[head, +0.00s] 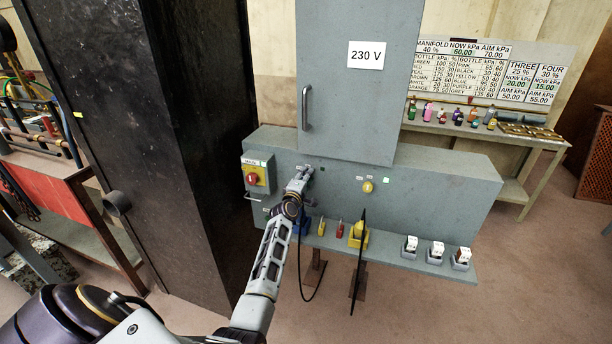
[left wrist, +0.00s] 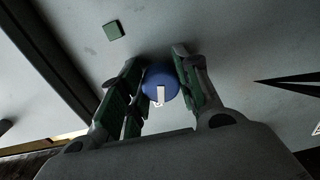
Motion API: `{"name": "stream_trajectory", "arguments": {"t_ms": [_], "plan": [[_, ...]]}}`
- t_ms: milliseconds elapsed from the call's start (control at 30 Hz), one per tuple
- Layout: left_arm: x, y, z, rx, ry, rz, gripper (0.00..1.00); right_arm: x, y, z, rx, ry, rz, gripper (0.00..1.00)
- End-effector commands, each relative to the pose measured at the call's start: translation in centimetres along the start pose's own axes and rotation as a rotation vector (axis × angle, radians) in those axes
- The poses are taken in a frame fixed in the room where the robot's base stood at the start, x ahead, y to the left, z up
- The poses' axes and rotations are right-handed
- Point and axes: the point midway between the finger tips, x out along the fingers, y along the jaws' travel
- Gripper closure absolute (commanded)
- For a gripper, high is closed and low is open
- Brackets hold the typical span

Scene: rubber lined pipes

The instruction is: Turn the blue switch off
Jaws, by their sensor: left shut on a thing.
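The blue switch (left wrist: 160,84) is a round knob with a white pointer bar on the grey panel. In the left wrist view it sits between the fingers of my left gripper (left wrist: 158,92), which is shut on it. The white bar runs roughly up and down in that view. In the head view my left gripper (head: 304,172) reaches the panel's front face, and the gripper hides the blue switch there. My right gripper is not in view.
A yellow knob (head: 367,186) is to the right on the panel, and a red switch on a yellow box (head: 257,174) to the left. Plugs and white-topped blocks (head: 436,253) stand on the ledge below. A tall cabinet (head: 357,100) marked 230 V rises above.

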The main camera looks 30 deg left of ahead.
Motion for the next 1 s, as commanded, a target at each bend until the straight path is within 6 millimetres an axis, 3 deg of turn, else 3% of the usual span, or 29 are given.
{"name": "stream_trajectory", "arguments": {"t_ms": [400,967,1000], "plan": [[0.0,0.0,0.0,-0.268,0.0,-0.002,0.91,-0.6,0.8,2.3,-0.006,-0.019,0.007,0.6],[0.0,-0.1,-0.1,-0.315,0.001,-0.002,0.91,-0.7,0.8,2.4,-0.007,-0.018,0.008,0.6],[0.0,-0.1,0.0,-0.315,0.001,-0.002,0.66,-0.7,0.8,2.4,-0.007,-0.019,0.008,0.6]]}}
